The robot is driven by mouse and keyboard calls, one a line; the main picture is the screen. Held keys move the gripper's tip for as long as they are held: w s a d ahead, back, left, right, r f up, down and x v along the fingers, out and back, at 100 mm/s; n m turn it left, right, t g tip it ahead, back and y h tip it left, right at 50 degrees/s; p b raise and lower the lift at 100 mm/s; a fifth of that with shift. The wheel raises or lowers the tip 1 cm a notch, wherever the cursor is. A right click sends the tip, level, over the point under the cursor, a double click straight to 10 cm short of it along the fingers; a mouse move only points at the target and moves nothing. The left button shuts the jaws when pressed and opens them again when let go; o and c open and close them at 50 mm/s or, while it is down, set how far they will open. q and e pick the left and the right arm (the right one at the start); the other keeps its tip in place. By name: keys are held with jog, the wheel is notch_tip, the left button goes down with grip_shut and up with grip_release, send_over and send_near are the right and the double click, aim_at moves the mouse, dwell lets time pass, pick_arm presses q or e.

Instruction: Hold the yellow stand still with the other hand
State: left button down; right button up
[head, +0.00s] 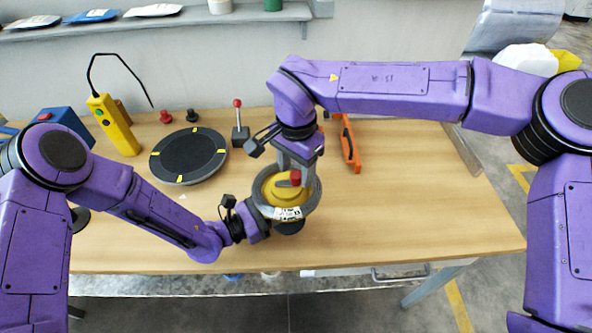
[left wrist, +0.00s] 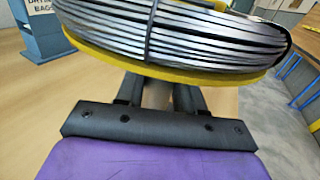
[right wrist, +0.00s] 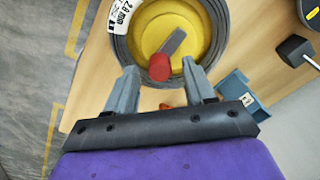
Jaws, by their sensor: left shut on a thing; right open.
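The yellow stand (head: 284,187) is on the table at front centre, with a coil of grey wire (head: 314,197) around it and a white label on the coil. Its yellow lower rim (left wrist: 165,66) shows under the wire in the left wrist view. My left gripper (head: 266,222) is shut on the stand below this rim; the exact contact is partly hidden. My right gripper (right wrist: 160,72) is open above the stand, pointing down. Its fingers are on either side of a red knob (right wrist: 160,67) on a grey bar, with gaps visible.
A black turntable (head: 189,155) with yellow marks lies to the left. A small lever with a red ball (head: 239,128) stands behind. A yellow pendant box (head: 113,124) and an orange tool (head: 349,146) are also there. The table's right side is clear.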

aim_at(296, 174)
notch_tip(296, 174, up, 11)
jog(key=shift+f, duration=0.2)
pick_arm(q)
jog(key=c, duration=0.6)
grip_release()
